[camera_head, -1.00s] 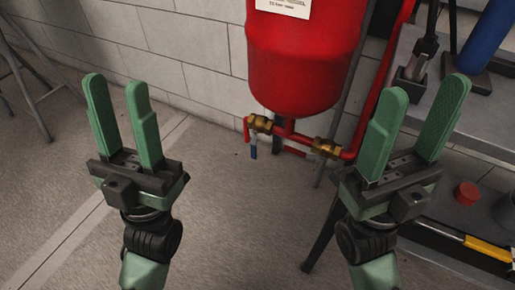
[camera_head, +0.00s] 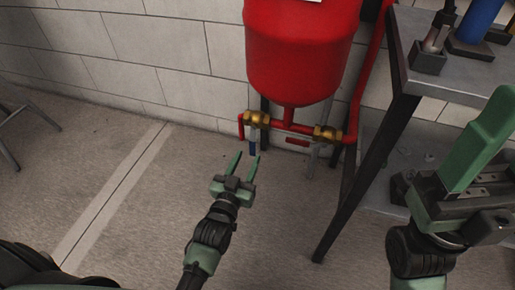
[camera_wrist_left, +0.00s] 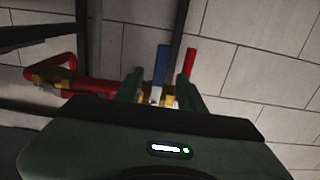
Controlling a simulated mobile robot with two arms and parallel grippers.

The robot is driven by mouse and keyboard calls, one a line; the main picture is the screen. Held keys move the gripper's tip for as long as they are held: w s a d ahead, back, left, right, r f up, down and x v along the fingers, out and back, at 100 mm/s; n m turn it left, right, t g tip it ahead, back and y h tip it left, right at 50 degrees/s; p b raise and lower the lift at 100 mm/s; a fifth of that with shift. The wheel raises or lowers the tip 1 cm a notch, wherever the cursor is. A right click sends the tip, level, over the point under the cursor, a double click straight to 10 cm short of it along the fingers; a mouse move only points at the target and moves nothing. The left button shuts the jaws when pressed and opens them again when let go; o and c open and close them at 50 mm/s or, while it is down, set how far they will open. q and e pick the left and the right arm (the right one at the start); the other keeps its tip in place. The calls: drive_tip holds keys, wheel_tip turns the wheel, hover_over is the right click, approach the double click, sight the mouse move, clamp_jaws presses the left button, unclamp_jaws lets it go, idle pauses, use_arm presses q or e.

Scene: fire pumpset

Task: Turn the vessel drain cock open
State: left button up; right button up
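Under the red vessel (camera_head: 300,50) runs a red pipe with two brass cocks. The left cock (camera_head: 257,118) has a blue lever (camera_head: 252,147) hanging down and a red spout (camera_head: 241,126) beside it. The right cock (camera_head: 327,133) has a red lever (camera_head: 297,141). My right gripper (camera_head: 508,130) is at the right edge, open, partly out of frame.
A grey metal bench (camera_head: 455,75) with dark legs stands at the right, one leg near the right cock. A block wall (camera_head: 160,50) is close behind the vessel. The floor at the left is clear, apart from a stool (camera_head: 20,125).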

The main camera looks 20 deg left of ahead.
sight(252, 148)
use_arm(q)
drive_tip(key=w+b, duration=0.2)
drive_tip(key=w, duration=0.3)
drive_tip(key=shift+w+d, duration=0.1)
drive_tip(key=shift+w, duration=0.2)
clamp_jaws()
idle(1.1)
